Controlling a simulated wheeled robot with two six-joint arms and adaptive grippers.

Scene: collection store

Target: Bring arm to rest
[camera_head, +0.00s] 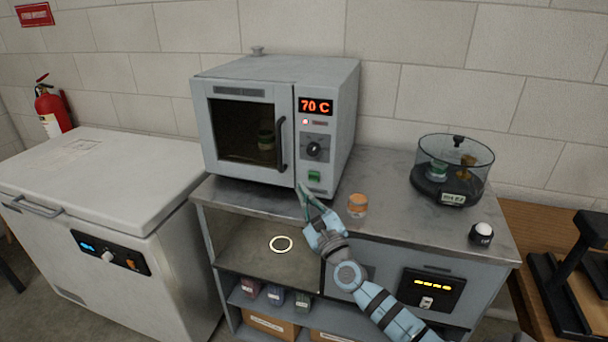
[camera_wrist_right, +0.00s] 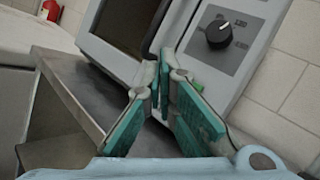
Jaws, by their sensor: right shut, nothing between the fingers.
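My right arm comes in from the lower right in the head view. Its gripper (camera_head: 305,190) is in front of the lower right part of the grey oven (camera_head: 275,65), near the green button (camera_head: 314,176). In the right wrist view the gripper (camera_wrist_right: 164,65) has its fingertips together with nothing between them, in front of the oven (camera_wrist_right: 240,65). I cannot tell whether the fingertips touch the oven. My left gripper is not in view.
The oven door is shut and its display reads 70 C. An orange-lidded jar (camera_head: 357,206) stands right of my gripper on the grey counter (camera_head: 385,180). A clear round container (camera_head: 452,170) stands further right. A white chest freezer (camera_head: 90,180) is at left.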

